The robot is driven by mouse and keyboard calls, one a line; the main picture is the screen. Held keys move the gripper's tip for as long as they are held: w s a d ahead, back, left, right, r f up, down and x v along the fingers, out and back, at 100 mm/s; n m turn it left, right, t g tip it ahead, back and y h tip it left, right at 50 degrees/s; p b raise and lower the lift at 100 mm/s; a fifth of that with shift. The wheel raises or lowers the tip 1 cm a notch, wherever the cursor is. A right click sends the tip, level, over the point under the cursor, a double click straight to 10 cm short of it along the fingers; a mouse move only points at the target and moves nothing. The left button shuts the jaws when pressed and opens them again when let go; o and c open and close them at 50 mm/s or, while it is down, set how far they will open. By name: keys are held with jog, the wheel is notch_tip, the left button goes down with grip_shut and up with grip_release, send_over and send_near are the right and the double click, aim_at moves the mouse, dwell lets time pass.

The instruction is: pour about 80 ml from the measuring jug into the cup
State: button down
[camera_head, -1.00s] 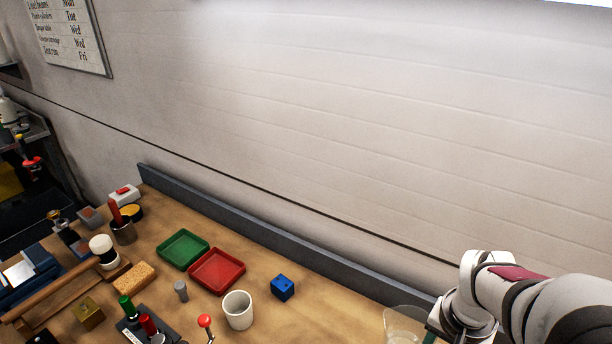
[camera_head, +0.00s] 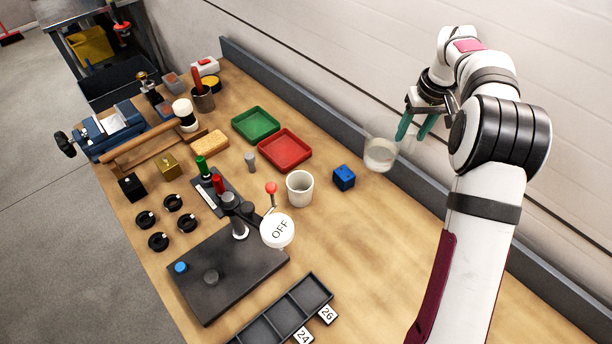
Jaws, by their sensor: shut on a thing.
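The measuring jug (camera_head: 380,155) is a clear vessel with pale liquid in its lower part. My gripper (camera_head: 411,127), with green fingers, is shut on it and holds it at the right, near the back edge of the bench. It looks roughly upright, and appears to be above the bench top. The white cup (camera_head: 300,188) stands upright on the bench, left of the jug and nearer the front. A gap separates the jug and the cup. I cannot make out any marks on the jug or a level in the cup.
A blue cube (camera_head: 344,178) sits between cup and jug. Red (camera_head: 305,160) and green (camera_head: 236,126) trays lie behind the cup.

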jog(key=w+a+f+n, duration=0.2)
jog(key=w+a+n, duration=0.3)
jog(key=w+a, duration=0.1)
jog(key=shift+w+a+f+g+y, duration=0.2)
jog(key=shift+w+a+g+y, duration=0.15)
jog(key=shift+a, duration=0.45)
jog(key=shift+a, duration=0.1)
jog(key=s+a+r+n+t+h, duration=0.1)
jog(key=s+a+t+h, duration=0.5)
jog(key=a+h, duration=0.2)
jog(key=shift+a+r, duration=0.15)
jog(key=shift+r, duration=0.15)
dwell(0.3)
jog(key=shift+s+a+f+t+h+p, duration=0.2)
jog(key=shift+s+a+t+h+p, duration=0.1)
jog(key=shift+a+t+h, duration=0.15)
jog(key=shift+s+a+f+t+h+p, duration=0.15)
jog(key=shift+a+t+h+p, duration=0.2)
jog(key=shift+h, duration=0.15)
dwell(1.0)
jog(key=shift+s+a+r+n+t+h+p, duration=0.3)
jog(key=shift+s+a+r+t+h+p, duration=0.2)
jog(key=shift+a+h, duration=0.2)
dwell(0.6)
jog(key=shift+w, duration=0.1)
